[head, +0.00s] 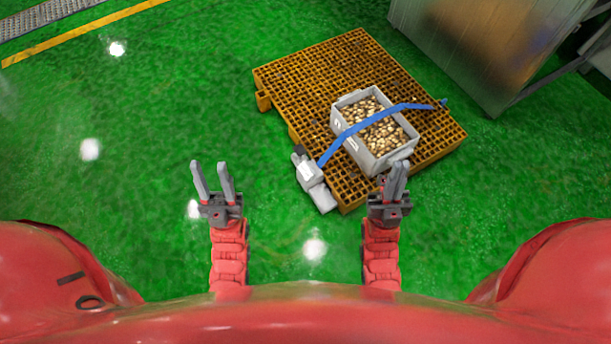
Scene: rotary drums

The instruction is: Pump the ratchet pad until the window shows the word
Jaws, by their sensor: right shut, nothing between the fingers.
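A light grey ratchet unit (311,182) sits at the near left edge of the orange pallet. A blue strap (372,125) runs from it over a grey crate (348,100) to the pallet's far right side. The small dark part at the unit's upper end is too small to make out, and I cannot read a word on its pale face. My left gripper (212,168) is open and empty over the green floor, left of the unit and apart from it. My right gripper (396,178) is shut and empty, right of the unit, appearing in front of the crate's near edge.
The orange slatted pallet (309,78) lies on the green floor. The crate is full of small brownish-yellow pieces (385,135). A large metal cabinet (475,50) stands at the top right. The floor on the left is clear up to a yellow line (85,33).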

